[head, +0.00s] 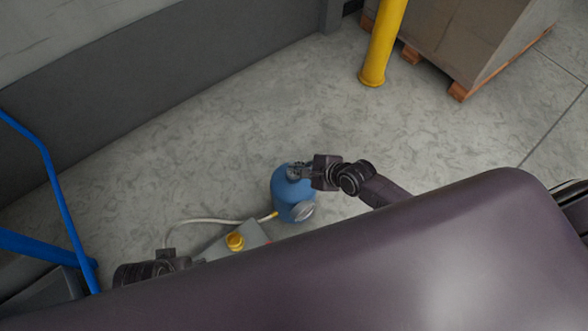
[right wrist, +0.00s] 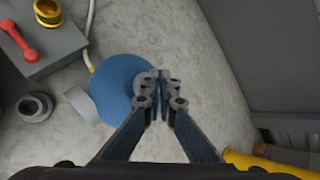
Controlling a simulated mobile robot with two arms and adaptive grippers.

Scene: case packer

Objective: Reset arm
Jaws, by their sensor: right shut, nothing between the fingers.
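My right gripper (head: 297,171) reaches in from the right and is over the top of a blue tank (head: 288,202). In the right wrist view its fingers (right wrist: 158,80) are shut together with nothing between them. They cover part of the grey top of the blue tank (right wrist: 112,78); I cannot tell whether they touch it. Dark parts at the lower left of the head view look like my left arm; its fingers cannot be made out.
A grey box with a yellow ring (head: 235,241) and a pale hose (head: 205,221) is left of the tank. A red handle (right wrist: 18,38) shows on the box. Blue rails (head: 58,195) stand left, a yellow post (head: 381,48) and pallet load (head: 478,30) behind. Floor between is clear.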

